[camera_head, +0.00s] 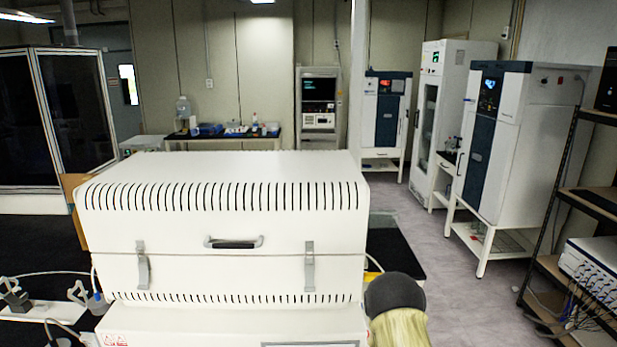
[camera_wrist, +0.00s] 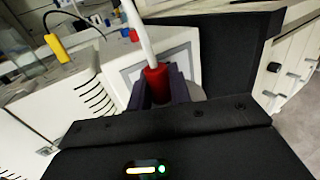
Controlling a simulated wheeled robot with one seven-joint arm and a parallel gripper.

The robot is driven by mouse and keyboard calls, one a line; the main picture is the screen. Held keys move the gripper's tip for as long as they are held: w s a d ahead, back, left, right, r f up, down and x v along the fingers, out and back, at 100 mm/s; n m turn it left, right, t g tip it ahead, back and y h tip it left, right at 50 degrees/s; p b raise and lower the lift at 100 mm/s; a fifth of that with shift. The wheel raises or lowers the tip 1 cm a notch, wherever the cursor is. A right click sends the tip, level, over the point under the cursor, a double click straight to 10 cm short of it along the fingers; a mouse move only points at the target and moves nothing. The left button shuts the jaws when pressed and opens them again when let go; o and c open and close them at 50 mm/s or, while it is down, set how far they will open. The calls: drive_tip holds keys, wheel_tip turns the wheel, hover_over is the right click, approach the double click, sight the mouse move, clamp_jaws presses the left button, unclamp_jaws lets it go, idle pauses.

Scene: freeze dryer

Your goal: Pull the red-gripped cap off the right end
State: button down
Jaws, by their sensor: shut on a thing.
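The red grip (camera_wrist: 157,82) shows in the middle of the wrist view, with a white tube (camera_wrist: 140,32) rising from it. My gripper (camera_wrist: 159,92) is shut on the red grip, with one dark finger on each side. A pale round part, partly hidden, sits behind the right finger. The white machine (camera_head: 220,230) fills the lower middle of the head view. Its right end is partly hidden there by my arm, and the red grip does not show in that view.
A yellow piece (camera_wrist: 57,48) on a black cable hangs at the upper left of the wrist view. In the head view, a dark shelf rack (camera_head: 560,190) stands at the far right, with open floor (camera_head: 455,290) between it and the machine.

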drive_tip(key=shift+d, duration=0.15)
drive_tip(key=s+a+f, duration=0.1)
drive_tip(key=s+f, duration=0.5)
drive_tip(key=f, duration=0.6)
drive_tip(key=shift+s+f, duration=0.1)
